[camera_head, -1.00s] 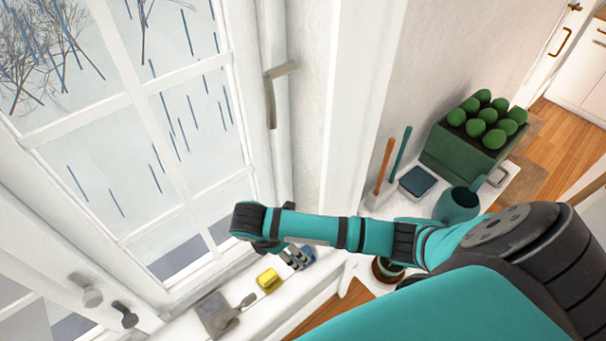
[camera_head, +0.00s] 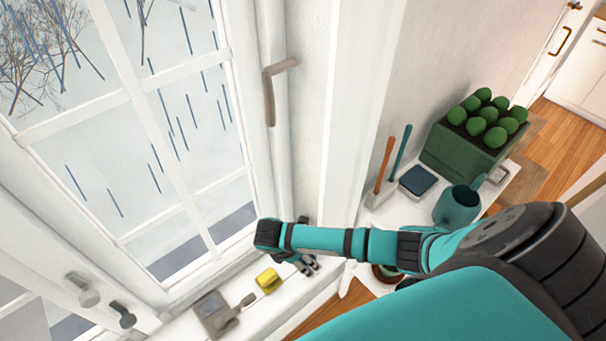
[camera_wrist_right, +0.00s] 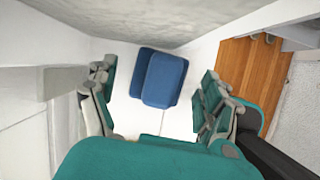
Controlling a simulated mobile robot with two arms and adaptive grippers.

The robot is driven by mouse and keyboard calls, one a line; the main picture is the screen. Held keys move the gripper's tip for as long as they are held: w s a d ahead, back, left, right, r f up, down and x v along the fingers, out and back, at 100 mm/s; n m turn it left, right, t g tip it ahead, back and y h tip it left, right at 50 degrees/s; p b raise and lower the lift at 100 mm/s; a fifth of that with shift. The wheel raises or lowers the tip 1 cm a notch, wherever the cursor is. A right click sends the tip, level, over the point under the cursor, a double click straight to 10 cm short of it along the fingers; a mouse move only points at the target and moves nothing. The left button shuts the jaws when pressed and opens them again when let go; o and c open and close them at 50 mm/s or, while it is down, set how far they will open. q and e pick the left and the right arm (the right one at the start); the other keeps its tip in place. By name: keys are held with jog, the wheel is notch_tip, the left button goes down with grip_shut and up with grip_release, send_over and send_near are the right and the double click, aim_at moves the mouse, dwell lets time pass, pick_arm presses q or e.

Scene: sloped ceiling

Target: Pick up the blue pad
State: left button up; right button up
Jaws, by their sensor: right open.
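The blue pad (camera_wrist_right: 166,80) lies on the white sill in the right wrist view, a rounded blue block against a darker blue part behind it. My right gripper (camera_wrist_right: 156,90) is open, with its teal and grey fingers apart on the left and right of the pad. The fingers do not appear to touch it. In the head view my right gripper (camera_head: 307,264) is over the sill and the pad is largely hidden by it. My left gripper is not in view.
A yellow block (camera_head: 268,281) and a grey plate with a handle (camera_head: 215,316) lie on the sill to the left. Right of the wall corner stand a dark blue-topped box (camera_head: 418,181), a teal watering can (camera_head: 457,204) and a green planter (camera_head: 455,155).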

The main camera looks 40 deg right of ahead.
jog(key=c, duration=1.1)
jog(key=shift+o, duration=0.2)
jog(key=shift+r, duration=0.5)
jog(key=r, duration=0.2)
jog(key=shift+s+a+r, duration=0.25)
jog(key=shift+s+r, duration=0.1)
jog(key=s+a+r, duration=0.1)
jog(key=s+a, duration=0.7)
jog(key=s, duration=0.5)
jog(key=shift+r, duration=0.2)
